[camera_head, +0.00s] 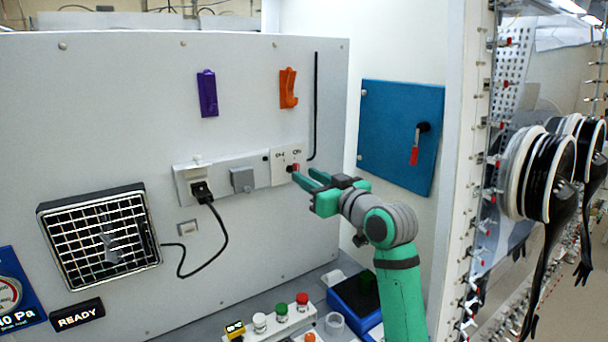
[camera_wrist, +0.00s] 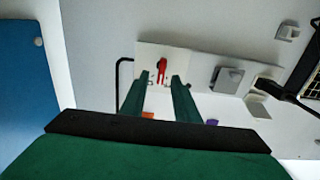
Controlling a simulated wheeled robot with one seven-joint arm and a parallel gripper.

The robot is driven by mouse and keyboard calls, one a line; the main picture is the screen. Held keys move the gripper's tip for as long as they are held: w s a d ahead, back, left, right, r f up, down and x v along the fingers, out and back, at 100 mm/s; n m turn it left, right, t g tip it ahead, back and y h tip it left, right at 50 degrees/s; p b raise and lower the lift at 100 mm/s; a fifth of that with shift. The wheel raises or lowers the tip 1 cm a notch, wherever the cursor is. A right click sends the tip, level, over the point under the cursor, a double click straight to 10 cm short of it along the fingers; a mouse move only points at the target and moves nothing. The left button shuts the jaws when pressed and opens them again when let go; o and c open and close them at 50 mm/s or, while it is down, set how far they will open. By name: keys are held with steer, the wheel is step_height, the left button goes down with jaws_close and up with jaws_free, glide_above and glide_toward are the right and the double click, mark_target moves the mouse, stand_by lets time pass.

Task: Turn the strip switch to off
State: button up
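The strip switch is a small red lever (camera_head: 294,168) on a white plate (camera_head: 279,168) at the right end of the wall socket strip (camera_head: 222,180). The plate has two small dark labels, too small to read surely. In the wrist view the red lever (camera_wrist: 162,70) stands out near the plate's middle, between and just beyond my fingertips. My green gripper (camera_head: 304,177) points at the plate from the right. Whether a fingertip touches the plate is unclear.
A black plug (camera_head: 201,191) with a cable sits in the strip's left socket, beside a grey cover (camera_head: 242,180). Orange (camera_head: 288,88) and purple (camera_head: 208,93) holders are above. A blue door (camera_head: 400,130) with a red handle stands right. Several buttons (camera_head: 281,310) are below.

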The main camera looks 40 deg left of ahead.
steer(key=shift+x, duration=1.25)
steer(key=shift+s+a, duration=0.1)
jaws_close()
steer(key=shift+n, duration=0.3)
steer(key=shift+s+a+n, duration=0.1)
steer(key=shift+s+n, duration=0.05)
steer(key=shift+n, duration=2.65)
